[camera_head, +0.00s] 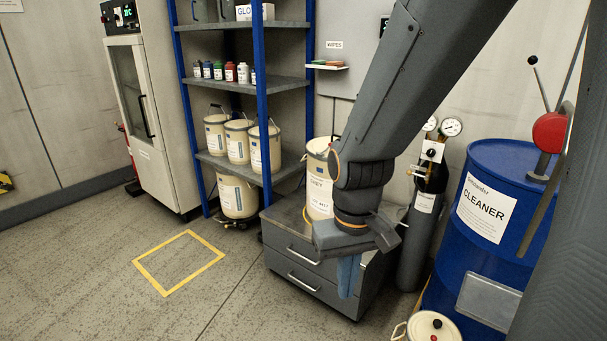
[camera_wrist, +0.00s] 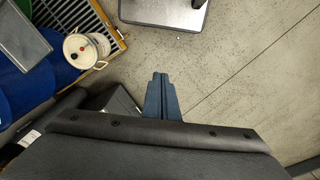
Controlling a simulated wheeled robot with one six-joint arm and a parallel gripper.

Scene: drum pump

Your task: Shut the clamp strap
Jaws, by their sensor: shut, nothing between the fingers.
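I cannot make out a clamp strap in either view; my arm hides part of the scene. A blue drum (camera_head: 478,262) labelled CLEANER stands at the right in the head view, with a red pump part (camera_head: 549,132) above it. A dark gas cylinder (camera_head: 425,225) with gauges stands left of the drum. My gripper (camera_head: 347,290) points down in front of the drawer cabinet (camera_head: 296,262), left of the drum. In the wrist view, its blue fingers (camera_wrist: 160,80) are together and empty, over bare floor.
A white lidded pail (camera_head: 433,327) stands low in front of the drum; it also shows in the wrist view (camera_wrist: 80,50) on a yellow-edged grate (camera_wrist: 104,14). Blue-framed shelves (camera_head: 262,100) hold pails and bottles. Floor inside the yellow square (camera_head: 180,262) is clear.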

